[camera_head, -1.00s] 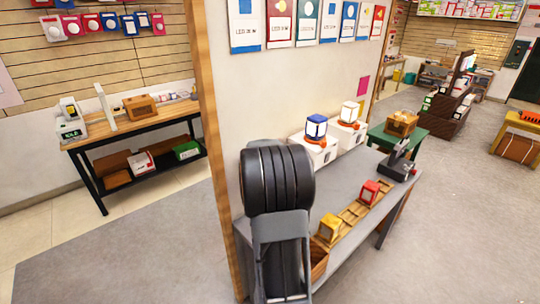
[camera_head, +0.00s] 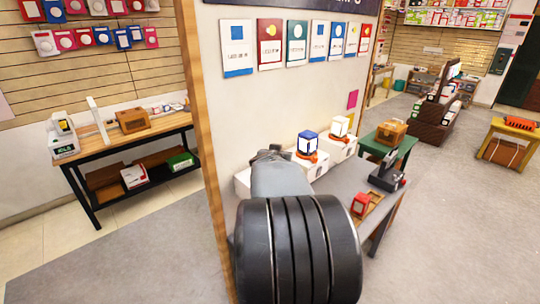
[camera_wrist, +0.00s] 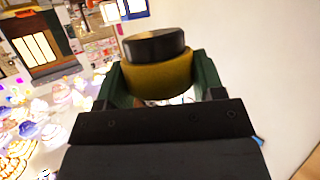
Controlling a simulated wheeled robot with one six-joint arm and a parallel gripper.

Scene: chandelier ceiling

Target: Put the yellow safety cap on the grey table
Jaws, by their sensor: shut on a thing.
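My gripper (camera_wrist: 160,80) is shut on the yellow safety cap (camera_wrist: 160,78), a dull yellow round piece with a black disc-shaped end, held between green-edged fingers in the wrist view. In the head view, the gripper end (camera_head: 268,154) shows small and dark beyond my arm, near the wall and the white boxes; the cap cannot be made out there. The grey table (camera_head: 345,182) stands along the wall at the right. My arm hides its near part. The height of the cap over the table cannot be told.
White boxes carry a blue lantern (camera_head: 307,144) and a white lantern (camera_head: 340,128) at the table's back. A red lantern (camera_head: 360,204) sits in a wooden tray (camera_head: 376,200). A black device (camera_head: 388,176) stands at the far end. Bare grey top shows between them.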

